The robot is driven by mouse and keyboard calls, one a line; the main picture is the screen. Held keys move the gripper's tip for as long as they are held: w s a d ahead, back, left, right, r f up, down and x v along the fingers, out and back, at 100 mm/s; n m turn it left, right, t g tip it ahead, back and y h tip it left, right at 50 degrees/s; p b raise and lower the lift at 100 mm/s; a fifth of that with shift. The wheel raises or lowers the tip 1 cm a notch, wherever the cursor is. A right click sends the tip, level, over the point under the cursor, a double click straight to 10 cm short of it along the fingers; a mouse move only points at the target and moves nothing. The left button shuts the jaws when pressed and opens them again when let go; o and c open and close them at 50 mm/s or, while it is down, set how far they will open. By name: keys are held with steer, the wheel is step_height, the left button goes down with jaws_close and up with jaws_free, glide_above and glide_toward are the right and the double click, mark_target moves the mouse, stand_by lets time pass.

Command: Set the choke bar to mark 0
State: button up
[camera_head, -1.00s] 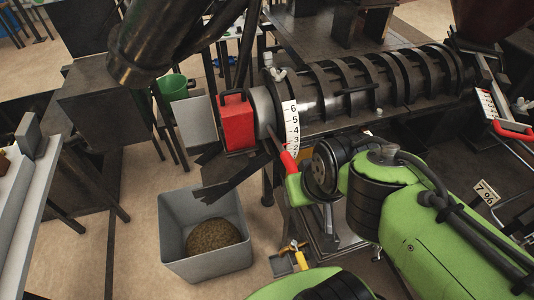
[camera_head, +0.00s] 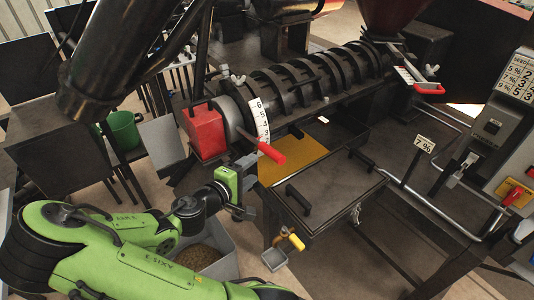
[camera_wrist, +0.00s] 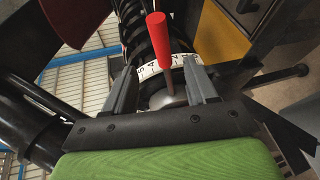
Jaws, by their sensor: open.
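The choke bar is a dark rod with a red handle (camera_head: 271,153), sticking out from the round press end beside the red block. A curved white scale (camera_head: 262,118) stands behind it; 6, 5, 4 and 3 show from the top down, and the lower marks are partly hidden by the bar. I cannot read the bar's exact mark. My gripper (camera_head: 246,178) is just below and left of the red handle. In the wrist view the red handle (camera_wrist: 157,30) and rod rise between the two open fingers of my gripper (camera_wrist: 159,70), apparently not clamped.
A red block (camera_head: 203,130) sits left of the press end. The ribbed press barrel (camera_head: 300,82) runs to the back right. A dark table with a handle (camera_head: 320,195) stands right of my gripper. A grey bin (camera_head: 222,262) with brown contents is below my arm.

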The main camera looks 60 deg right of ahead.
mark_target(276, 152)
steer(key=p+x, duration=0.1)
steer(key=x, duration=1.3)
steer(key=shift+f, duration=0.1)
jaws_close()
